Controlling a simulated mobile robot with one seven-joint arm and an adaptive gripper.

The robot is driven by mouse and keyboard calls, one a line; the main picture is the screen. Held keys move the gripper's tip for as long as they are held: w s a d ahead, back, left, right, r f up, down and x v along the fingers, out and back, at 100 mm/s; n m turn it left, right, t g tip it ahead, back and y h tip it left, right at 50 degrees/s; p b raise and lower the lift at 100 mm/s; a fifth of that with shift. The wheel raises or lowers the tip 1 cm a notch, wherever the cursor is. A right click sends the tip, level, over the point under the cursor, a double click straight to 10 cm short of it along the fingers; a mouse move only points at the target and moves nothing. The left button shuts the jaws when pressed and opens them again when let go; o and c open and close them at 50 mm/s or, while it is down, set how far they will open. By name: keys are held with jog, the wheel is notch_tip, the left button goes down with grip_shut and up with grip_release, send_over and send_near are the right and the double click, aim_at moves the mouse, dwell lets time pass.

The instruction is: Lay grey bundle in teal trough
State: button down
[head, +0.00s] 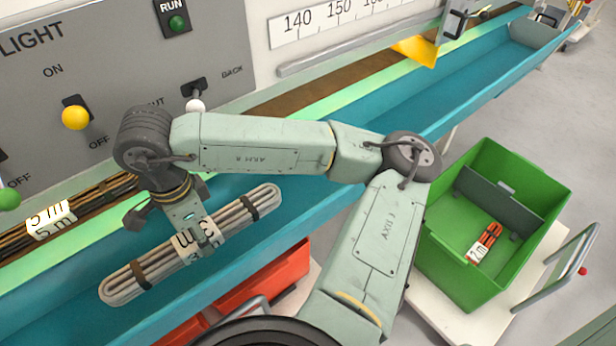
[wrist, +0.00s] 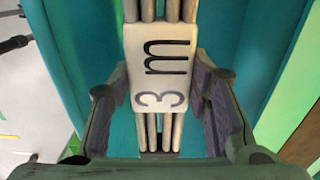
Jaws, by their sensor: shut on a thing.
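The grey bundle (head: 240,215) is a long set of cables with dark ties and a white "3 m" tag (head: 193,244). My gripper (head: 180,214) is shut on it around the tag, near its middle. In the wrist view the tag (wrist: 160,65) sits between the two fingers of my gripper (wrist: 158,98). The teal trough (head: 420,108) runs diagonally along the machine. The bundle lies lengthwise over the trough, roughly in line with it. I cannot tell whether it touches the trough floor. My gripper hides part of the bundle.
A green crate (head: 449,232) at the right holds an orange bundle and a divider. A red crate (head: 285,277) stands below the trough's near side. A dark bundle tagged 5 m (head: 48,220) lies on the machine ledge at left. A yellow flap (head: 415,51) hangs over the trough farther along.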

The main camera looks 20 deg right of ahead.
notch_tip(320, 180, down, 13)
jog(key=shift+f+p, duration=0.2)
jog(key=shift+p, duration=0.7)
jog(key=d, duration=0.1)
jog(key=w+d+p, duration=0.1)
jog(key=d, duration=0.1)
jog(key=shift+w+f, duration=0.25)
jog(key=d, duration=0.1)
jog(key=w+d+p, duration=0.1)
jog(key=w+d, duration=0.1)
jog(key=shift+d+p, duration=0.3)
jog(key=shift+p, duration=0.1)
jog(key=shift+d+f, duration=0.15)
jog(key=shift+d, duration=0.15)
jog(key=shift+a+f+p, duration=0.1)
jog(key=shift+f+p, duration=0.3)
jog(key=shift+f, duration=0.15)
jog(key=shift+f+b, duration=0.25)
jog(key=shift+b, duration=0.15)
jog(key=c, duration=0.8)
grip_release()
jog(key=shift+r, duration=0.1)
jog(key=shift+c, duration=0.2)
